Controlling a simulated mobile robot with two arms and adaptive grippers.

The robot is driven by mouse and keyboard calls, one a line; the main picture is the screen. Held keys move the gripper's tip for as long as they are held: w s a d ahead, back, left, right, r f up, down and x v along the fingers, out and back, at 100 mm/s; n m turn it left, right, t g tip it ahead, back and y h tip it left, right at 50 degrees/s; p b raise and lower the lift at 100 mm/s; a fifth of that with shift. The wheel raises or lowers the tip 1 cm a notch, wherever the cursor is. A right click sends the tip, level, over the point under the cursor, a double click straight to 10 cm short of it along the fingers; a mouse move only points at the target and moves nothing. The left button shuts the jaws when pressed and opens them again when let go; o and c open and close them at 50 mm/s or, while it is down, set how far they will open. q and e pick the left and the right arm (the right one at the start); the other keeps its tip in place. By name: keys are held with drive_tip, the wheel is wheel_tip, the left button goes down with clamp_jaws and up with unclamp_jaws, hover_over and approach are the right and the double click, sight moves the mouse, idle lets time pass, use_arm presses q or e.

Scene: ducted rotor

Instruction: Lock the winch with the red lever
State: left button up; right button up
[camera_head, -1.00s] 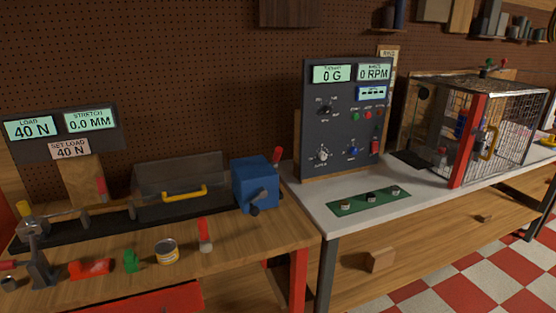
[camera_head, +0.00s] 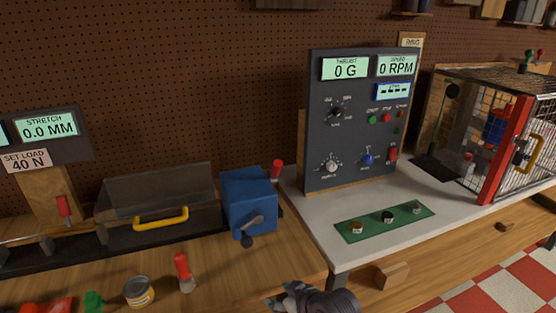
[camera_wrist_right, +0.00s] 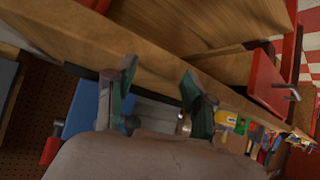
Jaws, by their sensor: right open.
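The winch (camera_head: 249,198) is a blue box at the right end of the wooden bench, with a dark crank (camera_head: 252,230) on its front. The red lever (camera_head: 277,170) stands up at the winch's right side, near the back. My right gripper (camera_head: 284,298) is at the bottom edge of the head view, in front of and below the winch, apart from it. In the right wrist view its two fingers (camera_wrist_right: 160,88) are spread with nothing between them. The blue winch (camera_wrist_right: 82,108) and red lever (camera_wrist_right: 50,150) show there at left, partly hidden. My left gripper is out of view.
A clear-covered test bed with a yellow handle (camera_head: 161,218) lies left of the winch. A red-handled tool (camera_head: 183,272) and a can (camera_head: 139,291) stand on the bench front. The control panel (camera_head: 355,120) and green mat (camera_head: 384,222) are to the right.

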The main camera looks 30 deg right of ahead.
drive_tip(key=w+d+r+t, duration=0.4)
drive_tip(key=w+d+r, duration=0.25)
drive_tip(key=r, duration=0.35)
drive_tip(key=m+t+h, duration=0.2)
drive_tip(key=t, duration=0.2)
approach(280, 169)
drive_tip(key=w+p, duration=0.1)
drive_tip(key=w, duration=0.6)
drive_tip(key=w+p, duration=0.1)
drive_tip(key=w, duration=0.2)
drive_tip(key=shift+w+d+p, duration=0.3)
drive_tip(key=shift+w+p, duration=0.05)
drive_tip(key=shift+w, duration=0.05)
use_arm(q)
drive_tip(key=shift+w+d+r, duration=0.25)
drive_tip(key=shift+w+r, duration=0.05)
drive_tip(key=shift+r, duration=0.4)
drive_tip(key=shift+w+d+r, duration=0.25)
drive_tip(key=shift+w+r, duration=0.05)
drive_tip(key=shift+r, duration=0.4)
use_arm(e)
drive_tip(key=shift+w, duration=0.65)
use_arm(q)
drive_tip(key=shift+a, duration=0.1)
use_arm(e)
clamp_jaws()
